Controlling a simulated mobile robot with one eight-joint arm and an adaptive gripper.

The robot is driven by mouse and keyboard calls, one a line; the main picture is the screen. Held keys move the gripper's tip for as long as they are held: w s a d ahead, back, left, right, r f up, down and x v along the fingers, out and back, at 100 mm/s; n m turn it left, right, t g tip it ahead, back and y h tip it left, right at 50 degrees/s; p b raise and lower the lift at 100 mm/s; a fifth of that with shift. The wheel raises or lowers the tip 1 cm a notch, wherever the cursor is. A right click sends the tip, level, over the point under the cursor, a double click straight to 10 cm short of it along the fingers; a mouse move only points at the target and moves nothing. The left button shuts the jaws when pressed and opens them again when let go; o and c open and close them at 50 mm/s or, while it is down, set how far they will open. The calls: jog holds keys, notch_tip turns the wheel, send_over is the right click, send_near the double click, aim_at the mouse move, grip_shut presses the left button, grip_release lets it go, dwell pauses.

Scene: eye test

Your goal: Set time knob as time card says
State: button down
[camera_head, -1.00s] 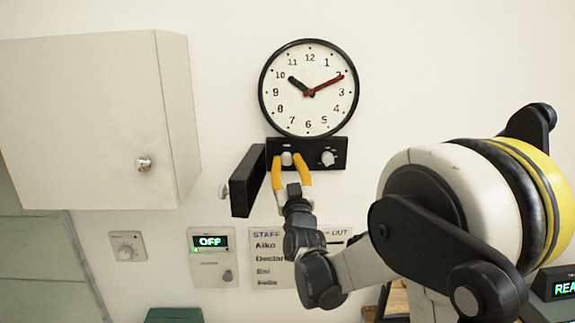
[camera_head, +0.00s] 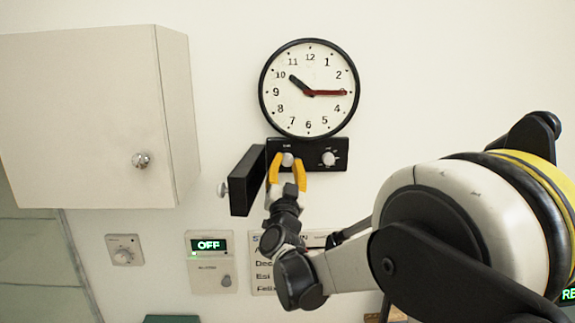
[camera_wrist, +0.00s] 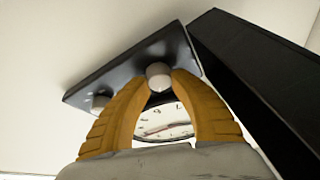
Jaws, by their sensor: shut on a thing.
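The round wall clock (camera_head: 308,88) has a short black hand near 10 and a long red hand pointing at 3. Below it is a black control panel (camera_head: 312,144) with two pale knobs. The left knob (camera_head: 287,160) is between the yellow fingers of my gripper (camera_head: 288,166), which is shut on it. In the wrist view, the left knob (camera_wrist: 158,76) sits between both fingertips, and the right knob (camera_wrist: 100,103) is free. The right knob also shows in the head view (camera_head: 328,159). I cannot make out a time card.
An open black cover (camera_head: 248,181) juts out just left of my gripper. A white cabinet (camera_head: 90,115) hangs at left. Below are a dial plate (camera_head: 124,250), a panel reading OFF (camera_head: 211,261) and a staff list (camera_head: 262,277), partly hidden by my arm.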

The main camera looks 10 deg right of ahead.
jog(key=c, duration=1.1)
grip_release()
jog(key=shift+o, duration=0.2)
jog(key=v, duration=1.2)
